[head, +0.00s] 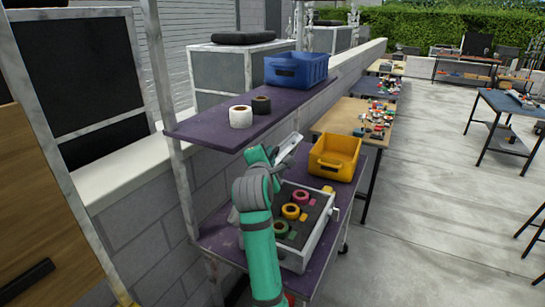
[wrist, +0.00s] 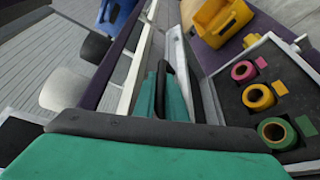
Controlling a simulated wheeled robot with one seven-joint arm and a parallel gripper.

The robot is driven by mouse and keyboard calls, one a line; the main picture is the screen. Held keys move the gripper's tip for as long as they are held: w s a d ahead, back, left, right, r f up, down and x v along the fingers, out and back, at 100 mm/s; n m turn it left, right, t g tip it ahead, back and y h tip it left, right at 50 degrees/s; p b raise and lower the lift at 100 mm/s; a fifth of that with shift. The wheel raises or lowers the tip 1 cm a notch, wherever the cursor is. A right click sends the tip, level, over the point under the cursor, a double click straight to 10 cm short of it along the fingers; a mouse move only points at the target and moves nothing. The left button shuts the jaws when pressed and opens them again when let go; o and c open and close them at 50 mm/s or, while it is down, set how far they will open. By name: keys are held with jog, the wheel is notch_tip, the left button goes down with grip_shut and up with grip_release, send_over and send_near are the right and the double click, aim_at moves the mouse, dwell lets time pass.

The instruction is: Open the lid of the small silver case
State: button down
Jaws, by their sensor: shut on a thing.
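The small silver case (head: 333,225) sits on the purple lower shelf of a cart, its inside showing. In its dark lining lie a pink tape roll (wrist: 243,70), a yellow tape roll (wrist: 257,97) and a green tape roll (wrist: 277,132). The silver lid (wrist: 191,75) stands raised along the case's left side in the wrist view. My gripper (wrist: 162,88) is shut on what looks like the lid's dark handle (wrist: 166,72). In the head view my gripper (head: 270,160) is above the case's back, and my arm hides part of the case and lid.
A purple upper shelf (head: 215,128) bears a white roll (head: 240,117), a dark roll (head: 261,105) and a blue bin (head: 296,70), close to my gripper. A yellow bin (head: 334,157) stands behind the case. Open paving (head: 420,220) lies to the right.

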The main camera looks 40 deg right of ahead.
jog(key=shift+s+d+r, duration=0.3)
jog(key=shift+d+r, duration=0.1)
jog(key=c, duration=2.1)
grip_release()
jog(key=shift+w+a+f, duration=0.15)
jog(key=shift+a, duration=0.1)
jog(key=v, duration=1)
jog(key=shift+s+a, duration=0.25)
jog(key=shift+s, duration=0.1)
jog(key=shift+w, duration=0.15)
